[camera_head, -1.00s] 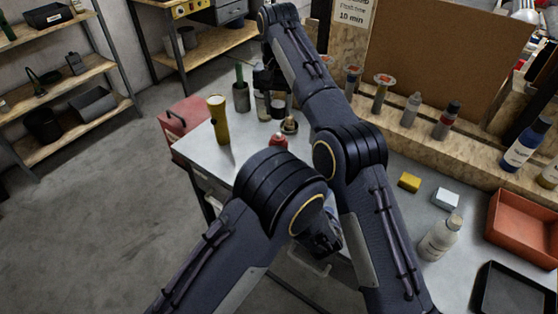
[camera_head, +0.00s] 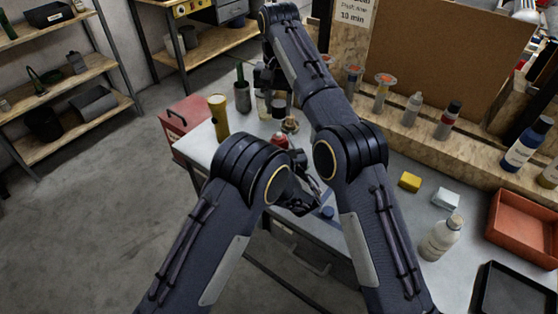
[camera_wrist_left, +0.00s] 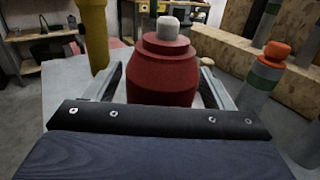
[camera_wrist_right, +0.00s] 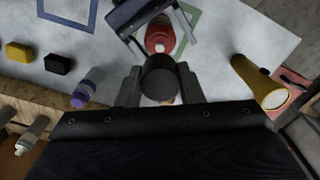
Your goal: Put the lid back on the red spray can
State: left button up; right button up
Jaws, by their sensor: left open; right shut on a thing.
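The red spray can (camera_head: 279,142) stands on the grey bench, partly hidden behind my left arm. In the left wrist view the red can (camera_wrist_left: 162,75), with its pale nozzle on top, stands upright between the spread fingers of my left gripper (camera_wrist_left: 160,88). It is open, with a finger on each side of the can. My right gripper (camera_wrist_right: 160,85) is shut on a dark round lid (camera_wrist_right: 160,76). In the right wrist view the red can (camera_wrist_right: 159,38) shows just beyond the lid, apart from it.
Several bottles line the wooden ledge behind. A yellow block (camera_head: 409,181), a white block (camera_head: 445,199) and a white bottle (camera_head: 440,237) stand to the right.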

aim_at(279, 133)
pick_arm(q)
jog(key=c, duration=1.4)
jog(key=shift+c, duration=0.2)
pick_arm(e)
jog(key=shift+f, duration=2.5)
jog(key=shift+f, duration=0.1)
jog(key=shift+f, duration=0.8)
jog(key=shift+f, duration=0.65)
jog(key=o, duration=1)
jog(key=shift+r, duration=0.1)
